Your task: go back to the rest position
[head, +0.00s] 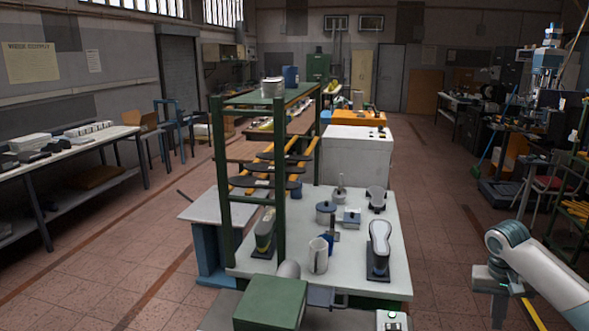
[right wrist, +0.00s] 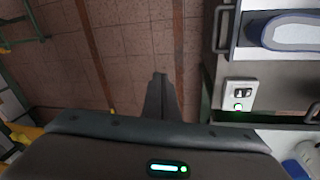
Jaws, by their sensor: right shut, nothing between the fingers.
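My right gripper (head: 497,312) hangs at the lower right of the head view, fingers pointing down, beyond the right edge of the white worktable (head: 345,268). In the right wrist view its fingers (right wrist: 160,82) are together, with nothing between them, above the tiled floor. A pale shoe last (head: 380,238) stands on a dark base at the right of the worktable. A last with a pale top (right wrist: 297,32) shows at the top right of the right wrist view. My left gripper is not in view.
A green box (head: 270,302) is in front. Open floor (head: 440,240) lies right of the table.

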